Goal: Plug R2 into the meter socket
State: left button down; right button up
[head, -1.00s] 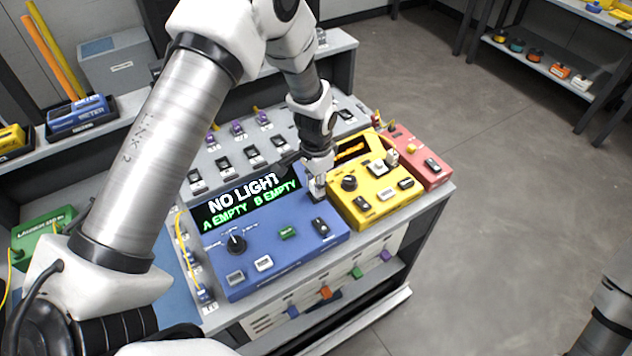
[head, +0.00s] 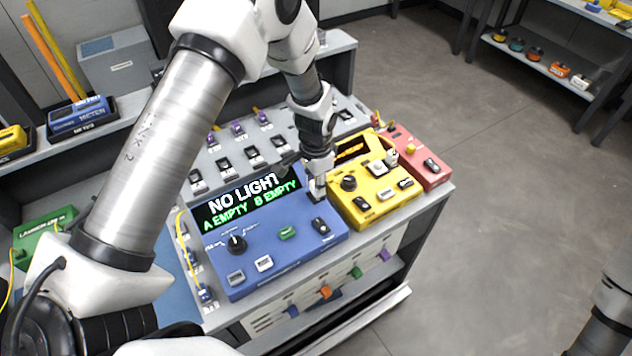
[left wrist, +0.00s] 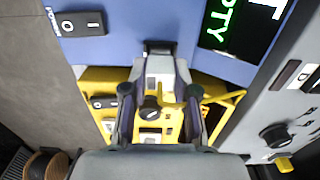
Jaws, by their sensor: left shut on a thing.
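The blue meter (head: 270,262) sits on the bench, and its screen (head: 247,205) reads NO LIGHT, A EMPTY, B EMPTY. My left gripper (head: 316,188) points down at the meter's right side, beside the screen. In the left wrist view my left gripper (left wrist: 161,72) is shut on a small pale plug (left wrist: 160,64), which I take to be R2; I cannot read a label. The plug's front is close to a dark socket (left wrist: 158,46) on the meter. I cannot tell whether it is inside or only touching. My right gripper is out of view.
A yellow device (head: 372,208) stands right of the meter, with a red device (head: 432,172) beyond it. A yellow cable (left wrist: 222,98) trails near the left gripper. Black switches and a grey panel with several ports surround the meter.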

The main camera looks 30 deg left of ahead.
pick_arm(q)
jog(key=shift+f, duration=0.55)
jog(key=c, duration=0.8)
grip_release()
jog(key=shift+r, duration=0.1)
notch_tip(320, 180, up, 12)
jog(key=shift+f, duration=0.1)
